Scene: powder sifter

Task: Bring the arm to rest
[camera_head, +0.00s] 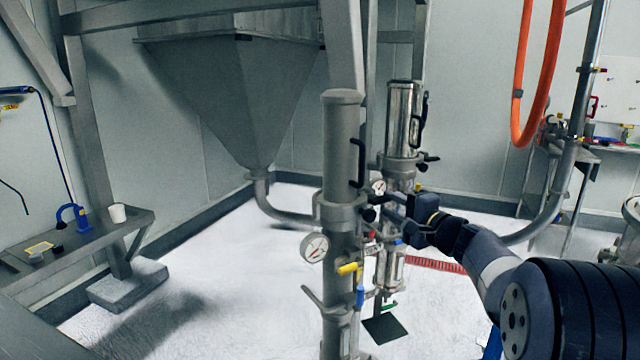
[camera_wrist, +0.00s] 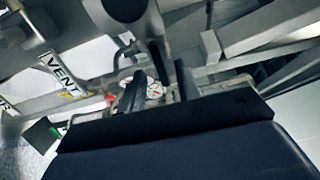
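My arm reaches in from the lower right in the head view, bent, with my gripper (camera_head: 385,205) beside the front grey sifter column (camera_head: 341,150).
A shiny second column (camera_head: 401,125) stands just behind. A pressure gauge (camera_head: 314,248) and yellow valve handle (camera_head: 349,268) stick out low on the front column. A large hopper (camera_head: 235,90) is behind left, a bench (camera_head: 75,245) far left. An orange hose (camera_head: 537,80) hangs at right.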

